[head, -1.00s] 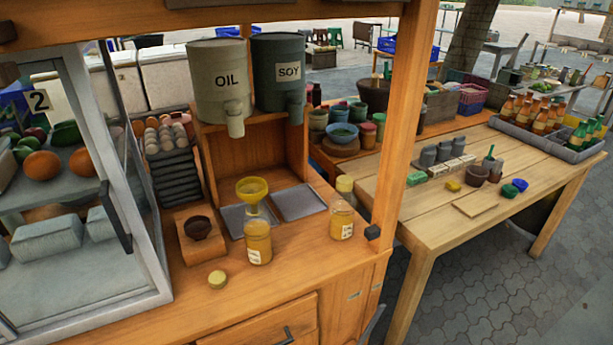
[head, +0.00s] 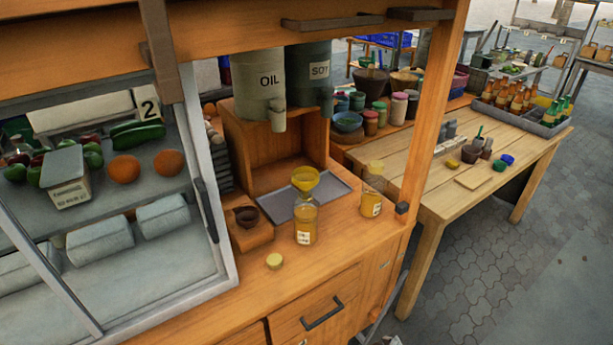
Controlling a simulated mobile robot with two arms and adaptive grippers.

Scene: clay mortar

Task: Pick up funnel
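The yellow funnel (head: 305,180) is upright on the wooden counter's right part, wide mouth up. Its lower end lines up with the top of a glass bottle (head: 305,226) with yellow contents and a white label. I cannot tell for sure whether the funnel sits in the bottle's neck or just behind it. A round pale yellow cap (head: 274,261) lies on the counter in front of the bottle. Neither of my grippers is in view.
A second bottle with a cap (head: 371,191) stands to the right, near a wooden post (head: 436,120). A dark bowl (head: 246,215) sits on a wooden block at left. OIL (head: 259,80) and SOY (head: 311,75) dispensers stand behind, above a grey tray (head: 325,190). A glass case (head: 205,195) borders the left.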

